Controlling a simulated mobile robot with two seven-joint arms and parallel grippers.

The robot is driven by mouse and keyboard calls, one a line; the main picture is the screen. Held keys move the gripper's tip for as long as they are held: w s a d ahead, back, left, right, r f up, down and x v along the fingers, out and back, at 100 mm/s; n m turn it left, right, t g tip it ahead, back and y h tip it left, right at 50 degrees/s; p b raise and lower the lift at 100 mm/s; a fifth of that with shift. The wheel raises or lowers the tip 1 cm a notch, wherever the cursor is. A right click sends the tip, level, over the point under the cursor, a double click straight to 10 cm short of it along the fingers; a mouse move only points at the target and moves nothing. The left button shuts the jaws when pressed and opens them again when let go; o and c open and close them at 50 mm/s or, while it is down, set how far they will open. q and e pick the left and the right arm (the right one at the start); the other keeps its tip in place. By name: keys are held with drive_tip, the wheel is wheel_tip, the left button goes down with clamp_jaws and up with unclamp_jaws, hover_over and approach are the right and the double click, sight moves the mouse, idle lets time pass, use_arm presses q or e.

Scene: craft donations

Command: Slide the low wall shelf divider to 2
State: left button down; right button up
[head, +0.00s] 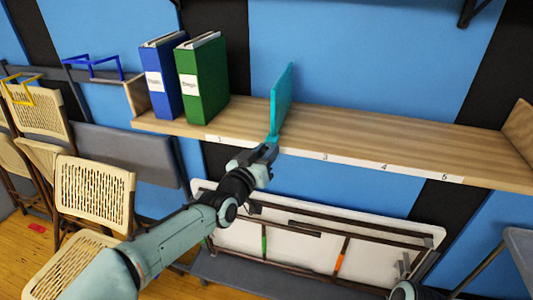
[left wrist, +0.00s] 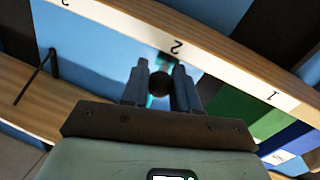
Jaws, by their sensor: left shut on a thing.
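The low wall shelf (head: 400,140) is wooden, with number labels along its front edge. The teal divider (head: 281,98) stands upright on it, between the 1 label (head: 222,138) and the 3 label (head: 325,157). My left gripper (head: 268,150) is at the divider's front foot and hides the shelf edge there. In the left wrist view, my left gripper (left wrist: 159,72) is shut on a dark round knob (left wrist: 158,84) at the divider's front. The 2 label (left wrist: 176,47) is just beyond the fingertips, beside a bit of teal divider (left wrist: 166,62).
A blue binder (head: 160,80) and a green binder (head: 202,80) stand on the shelf left of the divider. The shelf is clear to its right. A folded white table (head: 300,225) leans below. Tan folding chairs (head: 92,195) stand at the left.

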use_arm(q)
drive_tip(key=shift+a, duration=0.15)
drive_tip(key=c, duration=0.9)
unclamp_jaws()
drive_tip(key=shift+s+a, duration=0.2)
drive_tip(key=shift+s, duration=0.1)
drive_tip(key=b+v, duration=0.2)
drive_tip(key=v, duration=1)
drive_tip(key=shift+s+b, duration=0.25)
drive_tip(key=shift+b, duration=0.15)
drive_tip(key=shift+a, duration=0.15)
